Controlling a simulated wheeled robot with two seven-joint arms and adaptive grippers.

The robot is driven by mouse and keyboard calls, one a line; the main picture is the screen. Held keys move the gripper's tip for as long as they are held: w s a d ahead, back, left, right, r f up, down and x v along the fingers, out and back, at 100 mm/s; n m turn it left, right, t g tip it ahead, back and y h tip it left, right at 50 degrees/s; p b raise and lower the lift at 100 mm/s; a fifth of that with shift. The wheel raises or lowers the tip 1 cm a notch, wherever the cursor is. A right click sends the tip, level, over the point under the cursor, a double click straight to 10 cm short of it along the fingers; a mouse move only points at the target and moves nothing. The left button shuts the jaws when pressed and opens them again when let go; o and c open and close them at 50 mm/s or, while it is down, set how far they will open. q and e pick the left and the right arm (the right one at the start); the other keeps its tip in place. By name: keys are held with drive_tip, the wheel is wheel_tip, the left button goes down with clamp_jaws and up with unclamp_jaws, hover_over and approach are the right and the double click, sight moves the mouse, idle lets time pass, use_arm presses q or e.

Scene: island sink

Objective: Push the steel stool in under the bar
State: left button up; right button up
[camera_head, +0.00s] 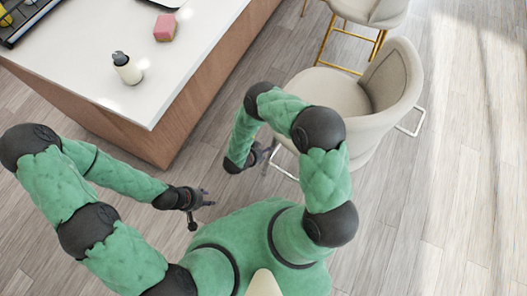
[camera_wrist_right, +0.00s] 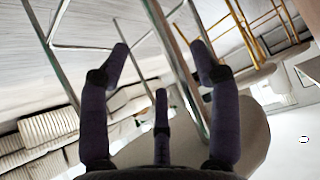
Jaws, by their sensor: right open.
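The steel stool (camera_head: 335,93) has a cream padded seat with a curved back and a bright steel frame. It stands to the right of the bar's corner, its seat outside the counter edge. My right gripper (camera_head: 268,152) is low at the stool's near left side, by the steel frame. In the right wrist view my right gripper (camera_wrist_right: 160,62) is open, and a steel tube (camera_wrist_right: 166,35) of the stool passes between its spread fingers. Contact cannot be told. My left gripper (camera_head: 203,202) is open and empty above the floor, left of the stool.
The bar (camera_head: 150,100) has a white top and wooden sides. A gold-legged stool (camera_head: 370,10) stands behind the steel one. The floor (camera_head: 450,190) at right is clear.

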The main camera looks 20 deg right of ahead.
drive_tip(key=shift+s, duration=0.15)
drive_tip(key=shift+d, duration=0.1)
drive_tip(key=shift+b+x, duration=2.4)
drive_tip(key=shift+x, duration=3)
clamp_jaws()
